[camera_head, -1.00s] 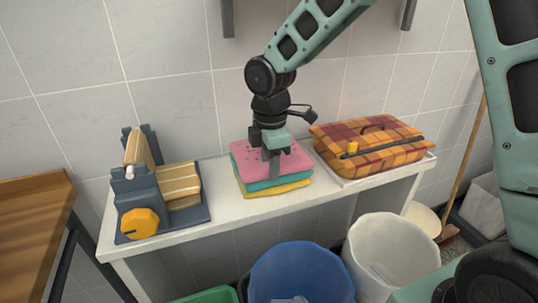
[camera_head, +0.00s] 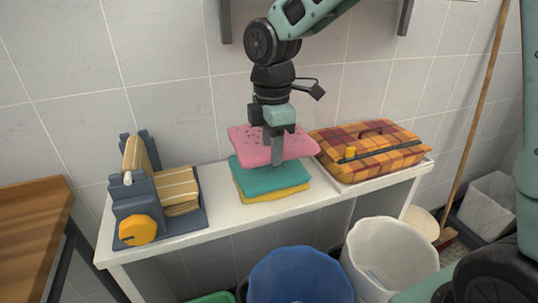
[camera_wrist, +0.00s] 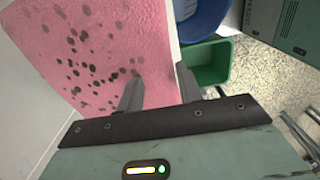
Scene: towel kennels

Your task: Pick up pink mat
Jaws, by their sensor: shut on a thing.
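The pink mat (camera_head: 245,146) has dark spots and hangs tilted above a stack on the white shelf (camera_head: 222,222). My gripper (camera_head: 276,155) is shut on the mat near its right half, pointing down. In the wrist view the mat (camera_wrist: 95,45) fills the upper left, and my gripper (camera_wrist: 160,92) has its fingers at the mat's edge. Below it, a teal mat (camera_head: 270,178) lies on a yellow mat (camera_head: 275,195). A gap shows between the pink mat and the teal one at the left; at the right I cannot tell.
A grey device with a yellow knob (camera_head: 138,227) stands left on the shelf. A plaid basket (camera_head: 375,155) sits at the right. Below are a blue bin (camera_head: 300,275), a white bin (camera_head: 390,255) and a green bin (camera_wrist: 208,65). A wooden table (camera_head: 30,220) is at far left.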

